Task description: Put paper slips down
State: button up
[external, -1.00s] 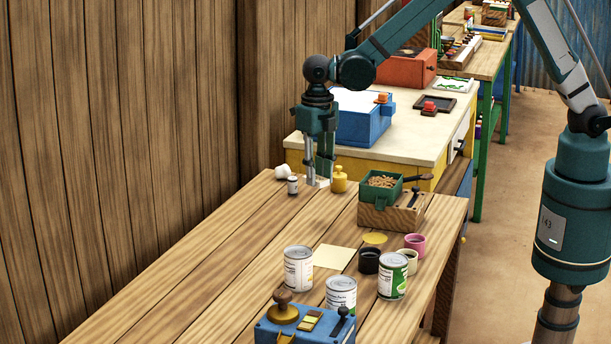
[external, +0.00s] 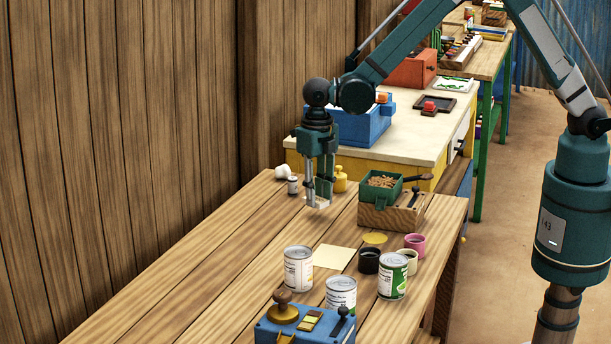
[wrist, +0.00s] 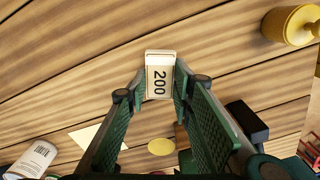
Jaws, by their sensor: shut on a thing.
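The paper slips (wrist: 160,78) show in the wrist view as a small pale stack with "200" printed on the top. My gripper (wrist: 158,85) is shut on them, one finger on each side. In the external view my gripper (external: 317,203) holds the slips (external: 320,204) low over the wooden table (external: 200,255), left of the green tray of brown pieces. I cannot tell exactly how large the gap to the table is.
A yellow weight (external: 340,180) stands just behind my gripper, with a small white-labelled jar (external: 293,185) to its left. A green tray (external: 366,196) sits on a wooden block at right. A cream sheet (external: 334,257), yellow disc (external: 375,238) and several cans and cups lie nearer the front.

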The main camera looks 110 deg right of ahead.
aim_at(317, 199)
jog(key=shift+f, duration=1.7)
jog(key=shift+f+b, duration=0.2)
jog(key=shift+b, duration=0.15)
jog(key=o, duration=0.8)
jog(key=shift+r, duration=0.15)
notch_tip(317, 199, up, 12)
jog(key=shift+r+p, duration=0.1)
jog(key=shift+p, duration=0.65)
